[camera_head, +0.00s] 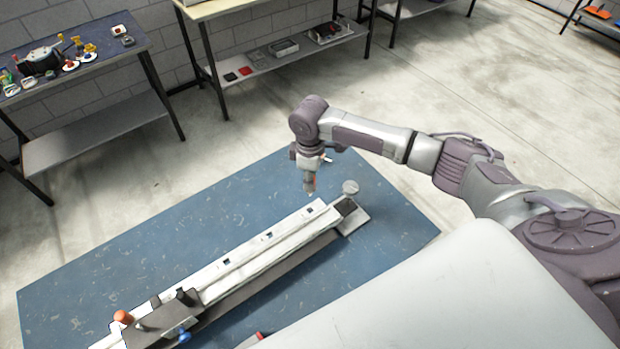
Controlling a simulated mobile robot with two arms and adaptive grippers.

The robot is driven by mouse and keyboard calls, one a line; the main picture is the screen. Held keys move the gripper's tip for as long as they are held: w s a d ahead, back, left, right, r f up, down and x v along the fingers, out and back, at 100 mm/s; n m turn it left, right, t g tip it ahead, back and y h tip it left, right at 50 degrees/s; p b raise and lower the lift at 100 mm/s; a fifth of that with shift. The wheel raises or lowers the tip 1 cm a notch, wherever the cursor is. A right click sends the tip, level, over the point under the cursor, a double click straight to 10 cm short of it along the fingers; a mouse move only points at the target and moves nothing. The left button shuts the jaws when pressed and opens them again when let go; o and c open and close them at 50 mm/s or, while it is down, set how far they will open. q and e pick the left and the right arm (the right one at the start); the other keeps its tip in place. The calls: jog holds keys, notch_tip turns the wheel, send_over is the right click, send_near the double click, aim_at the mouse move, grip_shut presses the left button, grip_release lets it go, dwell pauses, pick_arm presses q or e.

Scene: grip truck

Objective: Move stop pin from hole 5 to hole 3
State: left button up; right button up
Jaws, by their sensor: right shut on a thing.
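My right gripper (310,189) points down over the far right end of the long pale rail (245,253) on the blue table. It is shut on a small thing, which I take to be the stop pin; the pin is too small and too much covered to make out. Small dark holes (268,236) run along the rail's top; their numbers cannot be read. I cannot tell whether the pin's tip is in a hole or above it. My left gripper is not in view.
A dark clamp block with an orange knob (124,317) and a blue knob (184,336) sits at the rail's near left end. The blue table (120,255) is clear left of the rail. Workbenches stand behind.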

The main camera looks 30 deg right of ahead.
jog(key=shift+r, duration=1.95)
jog(key=shift+f, duration=0.15)
